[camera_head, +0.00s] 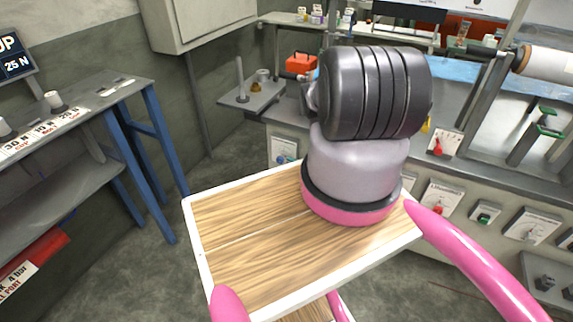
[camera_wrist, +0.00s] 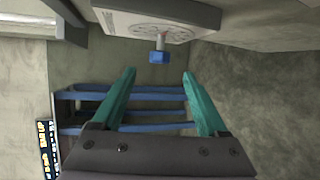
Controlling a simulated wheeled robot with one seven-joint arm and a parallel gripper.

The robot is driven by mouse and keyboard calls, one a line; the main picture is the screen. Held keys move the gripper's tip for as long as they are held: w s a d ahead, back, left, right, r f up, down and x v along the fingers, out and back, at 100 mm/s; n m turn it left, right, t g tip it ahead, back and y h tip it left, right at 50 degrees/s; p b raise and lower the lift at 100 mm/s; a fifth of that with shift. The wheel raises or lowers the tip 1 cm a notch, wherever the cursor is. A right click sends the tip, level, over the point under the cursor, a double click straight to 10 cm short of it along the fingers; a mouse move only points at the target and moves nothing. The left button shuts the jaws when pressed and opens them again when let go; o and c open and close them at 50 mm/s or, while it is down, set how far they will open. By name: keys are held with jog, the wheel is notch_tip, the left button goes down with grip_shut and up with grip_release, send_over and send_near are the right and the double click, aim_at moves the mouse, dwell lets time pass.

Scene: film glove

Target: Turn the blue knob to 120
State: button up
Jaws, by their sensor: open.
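In the wrist view the blue knob (camera_wrist: 160,57) is a small block on a short light stem. It sticks out from a white dial plate (camera_wrist: 148,27) with markings too small to read. My gripper (camera_wrist: 159,73) has two teal fingers spread wide apart and holds nothing. The knob shows just beyond the fingertips, about midway between them, and neither finger appears to touch it. The number the knob points at cannot be told.
A bench with blue legs (camera_head: 135,165) stands at the left. A red toolbox (camera_head: 301,63) sits at the back. Grey floor (camera_head: 160,262) lies open between.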

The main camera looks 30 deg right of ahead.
aim_at(280, 161)
jog(key=shift+v, duration=1.45)
jog(key=w+a+h, duration=0.1)
jog(key=w+h, duration=0.1)
jog(key=w+a+m+h, duration=0.1)
jog(key=w+a+h, duration=0.3)
jog(key=h, duration=0.1)
jog(key=shift+w+f+m, duration=0.15)
jog(key=shift+w+m, duration=0.05)
jog(key=shift+m, duration=0.1)
jog(key=s+a+m+g+h, duration=0.2)
jog(key=s+a+h, duration=0.1)
jog(key=a+h, duration=0.15)
jog(key=shift+h, duration=0.55)
jog(key=x, duration=1)
jog(key=shift+w+d+f, duration=0.2)
jog(key=shift+d, duration=0.2)
jog(key=shift+c, duration=0.3)
